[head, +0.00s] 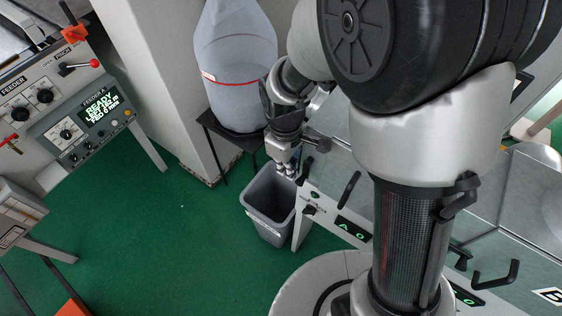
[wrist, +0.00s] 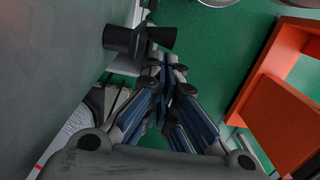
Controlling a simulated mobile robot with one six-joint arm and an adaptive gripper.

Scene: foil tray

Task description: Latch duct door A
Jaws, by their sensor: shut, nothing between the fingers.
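My gripper (head: 286,168) is at the left end of a pale panel in the head view, over the mouth of a grey bin. In the wrist view my gripper (wrist: 168,62) is shut with its blue-grey fingers together and nothing between them. A black knob-like part (wrist: 140,40) is just beyond and left of the fingertips, apparently apart from them. The pale panel carries a display reading A 0 (head: 353,230) and a black handle (head: 349,188). I cannot tell which surface is duct door A or whether it is latched; my arm hides part of that side.
The grey bin (head: 268,208) stands on the green floor below my gripper. A large translucent bag (head: 233,75) on a black stand is behind it. A feeder console (head: 85,120) is at left. An orange frame (wrist: 280,115) is at the right in the wrist view.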

